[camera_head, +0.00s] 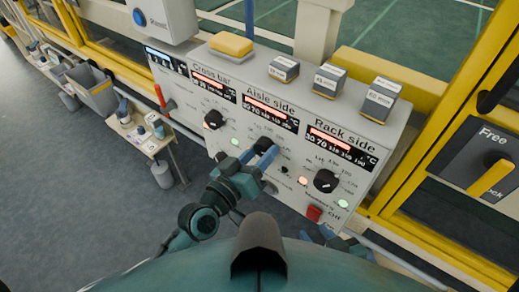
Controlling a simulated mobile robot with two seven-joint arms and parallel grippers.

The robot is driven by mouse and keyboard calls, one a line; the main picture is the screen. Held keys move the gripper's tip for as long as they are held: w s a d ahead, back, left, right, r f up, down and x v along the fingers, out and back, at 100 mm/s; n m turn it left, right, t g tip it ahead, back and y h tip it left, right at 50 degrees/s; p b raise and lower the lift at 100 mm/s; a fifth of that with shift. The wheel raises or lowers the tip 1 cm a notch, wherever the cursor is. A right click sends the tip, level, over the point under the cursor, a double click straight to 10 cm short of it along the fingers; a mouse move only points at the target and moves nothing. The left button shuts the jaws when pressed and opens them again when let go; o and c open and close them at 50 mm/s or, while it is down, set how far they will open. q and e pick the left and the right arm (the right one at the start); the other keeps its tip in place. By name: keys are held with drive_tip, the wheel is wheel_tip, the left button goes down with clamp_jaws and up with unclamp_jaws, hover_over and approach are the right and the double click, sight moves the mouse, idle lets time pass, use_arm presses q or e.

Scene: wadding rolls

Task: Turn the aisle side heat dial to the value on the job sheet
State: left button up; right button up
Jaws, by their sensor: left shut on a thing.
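The aisle side heat dial (263,144) is a dark knob under the "Aisle side" label and its red-lit display (271,111), in the middle of the grey control panel. My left gripper (257,156) is shut on this dial from the front; its fingers cover much of the knob, so its pointer setting cannot be read. My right gripper (335,237) is low, below the panel's right part, mostly hidden; its jaws are unclear. I cannot make out a job sheet with a readable value.
The cross bar dial (214,119) and rack side dial (325,181) flank it. A red switch (314,213) sits low right. A yellow sponge-like block (231,44) and several small labelled blocks stand on top. A yellow-handled switch (490,179) is at right.

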use_arm(q)
drive_tip(key=shift+n, duration=0.6)
use_arm(e)
drive_tip(key=shift+r, duration=0.2)
use_arm(q)
drive_tip(key=o, duration=1)
drive_tip(key=shift+c, duration=0.2)
use_arm(e)
drive_tip(key=shift+w, duration=0.1)
drive_tip(key=shift+r, duration=0.1)
use_arm(q)
drive_tip(key=b+v, duration=0.1)
drive_tip(key=v, duration=1.2)
use_arm(e)
drive_tip(key=shift+w+f, duration=0.1)
drive_tip(key=shift+f, duration=0.15)
drive_tip(key=shift+f, duration=0.15)
